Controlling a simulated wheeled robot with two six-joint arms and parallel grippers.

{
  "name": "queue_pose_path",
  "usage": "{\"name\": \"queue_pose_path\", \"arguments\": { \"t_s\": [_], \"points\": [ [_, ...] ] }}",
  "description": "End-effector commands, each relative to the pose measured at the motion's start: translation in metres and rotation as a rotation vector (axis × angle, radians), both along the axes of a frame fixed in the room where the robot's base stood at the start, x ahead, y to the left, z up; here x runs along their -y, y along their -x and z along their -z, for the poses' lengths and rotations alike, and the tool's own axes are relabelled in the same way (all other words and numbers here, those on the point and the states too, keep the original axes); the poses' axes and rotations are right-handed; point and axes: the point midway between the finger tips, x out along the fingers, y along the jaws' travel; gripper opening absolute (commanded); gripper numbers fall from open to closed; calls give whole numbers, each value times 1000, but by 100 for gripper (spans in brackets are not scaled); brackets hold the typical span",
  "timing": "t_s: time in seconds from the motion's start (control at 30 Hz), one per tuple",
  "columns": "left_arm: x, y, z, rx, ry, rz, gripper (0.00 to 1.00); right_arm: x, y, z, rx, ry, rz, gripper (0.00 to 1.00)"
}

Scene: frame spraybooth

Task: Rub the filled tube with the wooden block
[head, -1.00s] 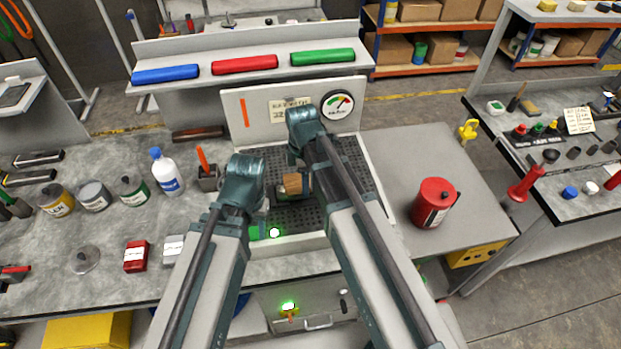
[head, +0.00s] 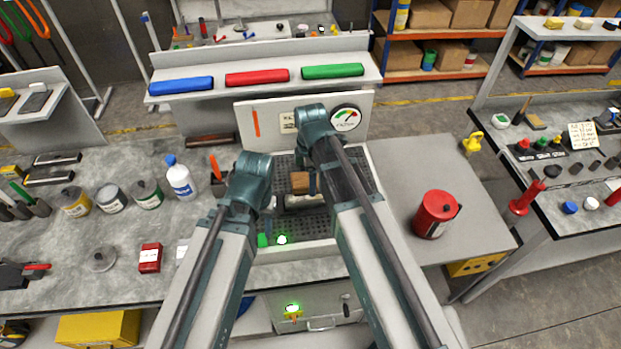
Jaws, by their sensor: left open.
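The wooden block (head: 299,182) is a small brown piece over the dark perforated floor of the booth. My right gripper (head: 311,184) comes down at its right side and appears shut on it; the fingertips are partly hidden by my own arm. A pale, cylindrical thing (head: 303,201), probably the filled tube, lies sideways just below the block. I cannot tell whether block and tube touch. My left gripper (head: 268,224) is open, pointing down left of the tube, and its fingers are partly hidden by its wrist.
The booth's back panel (head: 277,122) carries a round gauge (head: 345,119). A white bottle (head: 180,178) and several cans stand left; a red canister (head: 434,214) stands right. The right tabletop is mostly clear.

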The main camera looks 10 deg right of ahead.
Motion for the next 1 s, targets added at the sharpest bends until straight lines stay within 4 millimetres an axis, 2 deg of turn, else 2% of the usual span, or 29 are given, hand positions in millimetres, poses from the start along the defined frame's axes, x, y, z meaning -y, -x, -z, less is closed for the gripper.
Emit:
{"name": "queue_pose_path", "arguments": {
  "t_s": [0.03, 0.47, 0.8, 1.0],
  "points": [
    [0, 0, -8, 0, 0, 0, 50, 0, 0, -8, 0, 0, 0, 32],
    [0, 0, -10, 0, 0, 0, 50, 0, 0, -10, 0, 0, 0, 32],
    [0, 0, -38, 0, 0, 0, 50, 0, 0, -38, 0, 0, 0, 32],
    [0, 0, -36, 0, 0, 0, 50, 0, 0, -36, 0, 0, 0, 32]
  ]
}}
